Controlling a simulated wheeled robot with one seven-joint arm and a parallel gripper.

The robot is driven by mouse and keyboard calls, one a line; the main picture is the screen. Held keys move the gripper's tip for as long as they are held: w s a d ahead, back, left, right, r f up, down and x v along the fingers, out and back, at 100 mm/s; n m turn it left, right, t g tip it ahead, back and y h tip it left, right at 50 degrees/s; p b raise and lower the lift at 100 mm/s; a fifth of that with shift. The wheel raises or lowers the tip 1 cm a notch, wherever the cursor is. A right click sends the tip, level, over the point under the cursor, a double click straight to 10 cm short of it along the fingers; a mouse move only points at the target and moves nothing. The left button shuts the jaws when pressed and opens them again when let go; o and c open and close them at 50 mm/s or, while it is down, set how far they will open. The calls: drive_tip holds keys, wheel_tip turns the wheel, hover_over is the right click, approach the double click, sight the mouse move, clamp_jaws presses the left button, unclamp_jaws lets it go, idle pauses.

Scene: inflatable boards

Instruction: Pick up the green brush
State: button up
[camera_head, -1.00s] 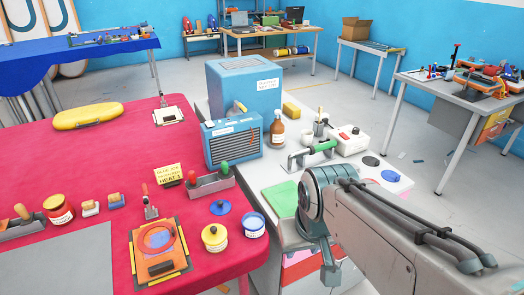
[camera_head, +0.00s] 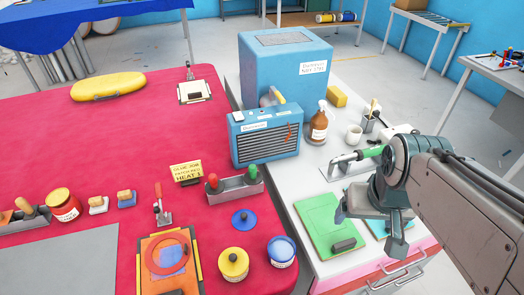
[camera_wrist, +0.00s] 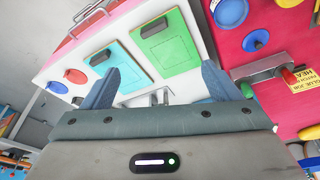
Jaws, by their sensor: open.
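The green brush (camera_head: 248,173) shows as a green handle standing in the right end of a grey metal rack (camera_head: 232,190) on the red table. A red-handled one (camera_head: 212,182) stands at the rack's left end. My gripper (camera_head: 370,226) is open and empty over the white bench, right of the rack and apart from it. In the wrist view my gripper (camera_wrist: 160,72) has its two blue fingers spread wide, with the rack (camera_wrist: 262,75) and the red handle at the right.
A blue heater (camera_head: 265,135) stands behind the rack. A brown bottle (camera_head: 319,122) and a green-handled tool (camera_head: 370,152) are on the white bench (camera_head: 295,185). A green board (camera_head: 320,222) lies near my gripper. A yellow jar (camera_head: 233,265) and a blue jar (camera_head: 282,252) stand before the rack.

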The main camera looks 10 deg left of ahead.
drive_tip(key=w+a+r+n+g, duration=0.1)
drive_tip(key=w+a+r+n, duration=0.1)
drive_tip(key=w+a+n, duration=0.65)
drive_tip(key=n+g+b, duration=0.1)
drive_tip(key=n+g, duration=0.1)
drive_tip(key=n, duration=0.3)
hover_over(252, 166)
wheel_tip(252, 166, down, 6)
drive_tip(key=f, duration=0.1)
wheel_tip(252, 166, down, 7)
drive_tip(key=shift+s+f, duration=0.1)
drive_tip(key=shift+f, duration=0.1)
drive_tip(key=shift+f+p, duration=0.7)
drive_tip(key=shift+f, duration=2.2)
drive_tip(key=c, duration=1.1)
drive_tip(key=shift+c, duration=0.2)
drive_tip(key=shift+r, duration=0.15)
